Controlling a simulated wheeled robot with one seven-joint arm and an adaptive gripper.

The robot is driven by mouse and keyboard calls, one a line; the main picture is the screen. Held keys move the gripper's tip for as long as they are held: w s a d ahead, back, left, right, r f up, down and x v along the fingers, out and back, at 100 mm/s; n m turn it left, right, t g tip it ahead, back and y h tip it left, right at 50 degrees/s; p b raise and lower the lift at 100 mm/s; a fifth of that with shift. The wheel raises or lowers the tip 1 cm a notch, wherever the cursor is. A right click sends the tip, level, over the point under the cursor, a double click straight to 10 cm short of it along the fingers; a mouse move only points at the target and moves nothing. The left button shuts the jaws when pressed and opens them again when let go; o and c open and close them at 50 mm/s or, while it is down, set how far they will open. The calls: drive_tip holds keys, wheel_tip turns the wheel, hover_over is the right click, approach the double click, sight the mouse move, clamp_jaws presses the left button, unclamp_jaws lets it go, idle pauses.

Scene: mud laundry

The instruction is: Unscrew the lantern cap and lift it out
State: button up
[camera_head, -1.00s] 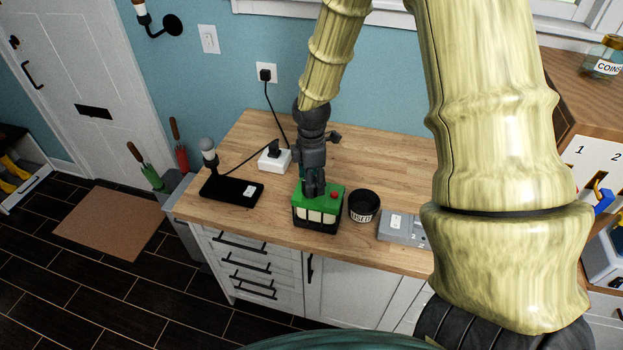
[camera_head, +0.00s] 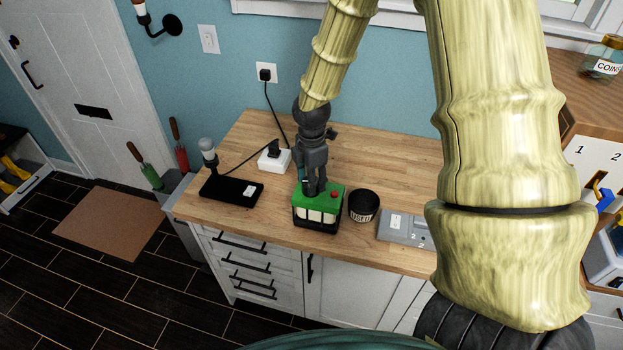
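The green-topped lantern (camera_head: 319,210) stands upright on the wooden counter, with pale panels on its front and a red knob on its top. My gripper (camera_head: 313,190) points straight down onto the left part of the lantern's green top. Its dark fingers are close together there. The lantern cap cannot be made out; the fingers hide that spot, so I cannot tell whether they are closed on it.
A black cup labelled USED (camera_head: 362,207) stands just right of the lantern. A grey box (camera_head: 405,229) is farther right. A black base with a bulb (camera_head: 232,190) and a white power block (camera_head: 274,159) are to the left. Bare counter (camera_head: 390,160) lies behind.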

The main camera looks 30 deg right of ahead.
drive_tip(key=shift+n, duration=0.3)
drive_tip(key=shift+n, duration=1.4)
drive_tip(key=shift+n, duration=1.5)
drive_tip(key=shift+n, duration=1.5)
